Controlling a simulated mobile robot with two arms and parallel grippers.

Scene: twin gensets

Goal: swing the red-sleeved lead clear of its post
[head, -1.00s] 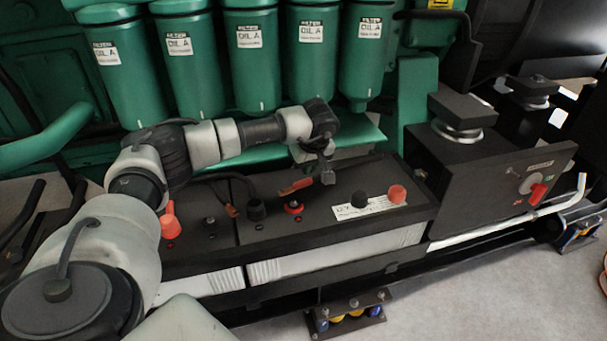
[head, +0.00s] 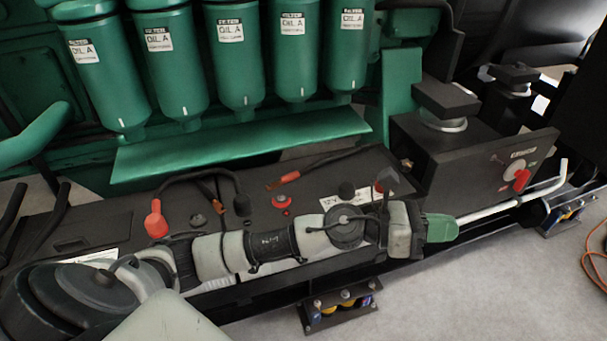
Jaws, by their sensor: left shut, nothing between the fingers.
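The red-sleeved lead (head: 286,179) lies above the battery top, its black cable running up to the right. Its sleeved end is just behind and beside a post with a red ring (head: 281,201). A gap shows between sleeve and post. My left arm crosses the front of the batteries from the left. My left gripper (head: 387,192) is at the arm's right end, near the battery's right red cap (head: 378,187), well to the right of the lead. It is shut and empty; its fingertips are hard to make out. My right gripper is not in view.
Green oil filters (head: 238,60) stand behind. A control box with a red switch (head: 522,180) and a pale bar (head: 510,204) are at right. Floor is open at front right.

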